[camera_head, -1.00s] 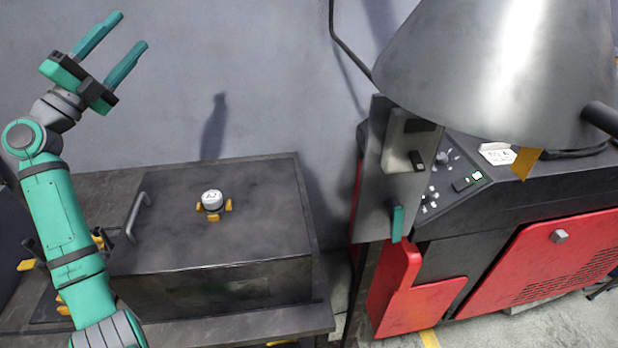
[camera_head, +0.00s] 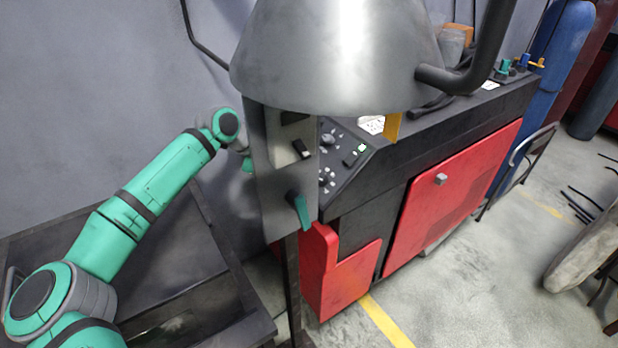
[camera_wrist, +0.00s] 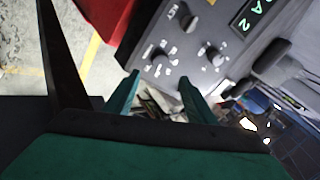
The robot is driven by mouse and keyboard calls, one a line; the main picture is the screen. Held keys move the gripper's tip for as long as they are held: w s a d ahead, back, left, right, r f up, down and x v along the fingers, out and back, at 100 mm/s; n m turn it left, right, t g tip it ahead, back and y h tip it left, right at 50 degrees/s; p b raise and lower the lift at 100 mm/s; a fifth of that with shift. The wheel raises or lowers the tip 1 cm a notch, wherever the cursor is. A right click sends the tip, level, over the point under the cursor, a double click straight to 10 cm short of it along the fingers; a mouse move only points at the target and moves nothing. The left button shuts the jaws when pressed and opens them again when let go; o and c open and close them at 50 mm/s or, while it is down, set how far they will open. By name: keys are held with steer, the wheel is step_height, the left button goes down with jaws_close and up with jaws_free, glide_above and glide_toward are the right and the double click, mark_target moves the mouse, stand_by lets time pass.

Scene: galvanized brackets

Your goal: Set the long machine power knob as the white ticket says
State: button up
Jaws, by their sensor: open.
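The long red and black machine (camera_head: 440,190) stands at centre right, its sloped control panel (camera_head: 346,160) facing the aisle. In the wrist view the panel shows several dark knobs, including one at the upper middle (camera_wrist: 188,20) and one at the right (camera_wrist: 217,58); I cannot tell which is the power knob. A small display (camera_wrist: 250,14) has green characters. The white ticket (camera_head: 371,124) lies on the machine top; its writing is too small to read. My gripper (camera_wrist: 160,80) is open and empty, its fingers pointing toward the panel. In the head view it is mostly hidden.
A grey metal cone (camera_head: 335,55) and a grey upright plate (camera_head: 275,175) with a teal lever (camera_head: 299,210) stand before the panel. An orange tag (camera_head: 393,127) hangs beside the ticket. A dark bench (camera_head: 225,250) is at lower left.

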steer(key=x, duration=1)
steer(key=shift+w+d+f, duration=0.1)
steer(key=shift+f, duration=0.15)
steer(key=c, duration=1)
steer(key=shift+c, duration=0.2)
